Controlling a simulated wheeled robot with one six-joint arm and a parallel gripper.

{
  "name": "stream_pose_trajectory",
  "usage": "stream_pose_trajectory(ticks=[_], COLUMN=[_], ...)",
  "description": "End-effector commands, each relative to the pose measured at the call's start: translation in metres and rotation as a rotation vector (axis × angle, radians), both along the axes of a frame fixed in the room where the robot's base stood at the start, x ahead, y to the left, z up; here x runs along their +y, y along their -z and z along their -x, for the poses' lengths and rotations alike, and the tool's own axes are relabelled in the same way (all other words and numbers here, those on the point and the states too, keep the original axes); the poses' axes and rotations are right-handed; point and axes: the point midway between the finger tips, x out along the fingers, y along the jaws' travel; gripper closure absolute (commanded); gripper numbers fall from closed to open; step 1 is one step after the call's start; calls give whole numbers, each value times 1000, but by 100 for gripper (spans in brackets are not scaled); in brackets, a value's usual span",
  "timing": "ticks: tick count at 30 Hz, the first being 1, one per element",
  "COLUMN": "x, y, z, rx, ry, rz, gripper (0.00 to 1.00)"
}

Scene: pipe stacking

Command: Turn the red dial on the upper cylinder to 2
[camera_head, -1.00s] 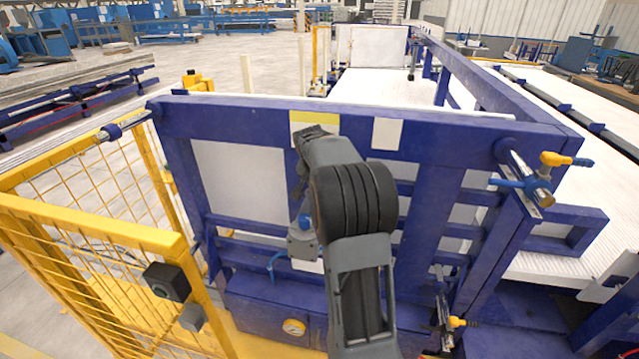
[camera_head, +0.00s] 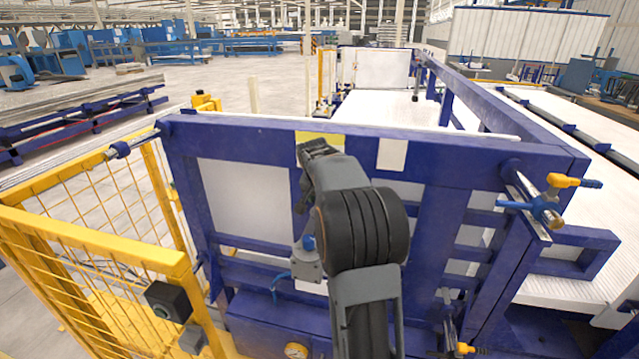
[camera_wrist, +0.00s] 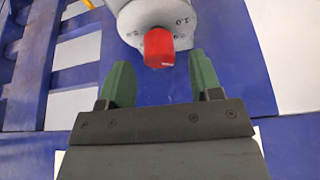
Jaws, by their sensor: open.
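The red dial (camera_wrist: 159,47) shows in the wrist view at top centre, on the front of a light grey cylinder (camera_wrist: 136,17). Small dark markings, "1.0" among them, show on the cylinder around the dial. My gripper (camera_wrist: 160,75) is open, with its two green fingers apart. The dial lies between and just beyond the fingertips in the picture, and I cannot tell whether they touch it. In the head view a grey device with a blue cap (camera_head: 308,252) sits on the frame left of my arm. My arm hides the dial and my fingertips there.
A blue metal frame (camera_head: 440,160) with white panels stands before me. A yellow mesh fence (camera_head: 100,250) with a black box (camera_head: 165,298) is at the left. A yellow-handled valve (camera_head: 560,182) sticks out at the right. Open floor lies behind the frame at the left.

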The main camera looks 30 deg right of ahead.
Motion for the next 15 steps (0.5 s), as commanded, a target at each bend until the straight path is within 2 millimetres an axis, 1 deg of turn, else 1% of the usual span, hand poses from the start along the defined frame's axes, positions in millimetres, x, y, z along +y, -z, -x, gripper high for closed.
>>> stream_pose_trajectory(ticks=[1,9,15], x=[3,21,29], y=[-10,-61,-88], z=[2,14,21], rx=[-5,-4,-3], ry=[-1,-2,-1], rz=[2,2,1], gripper=[42,42,42])
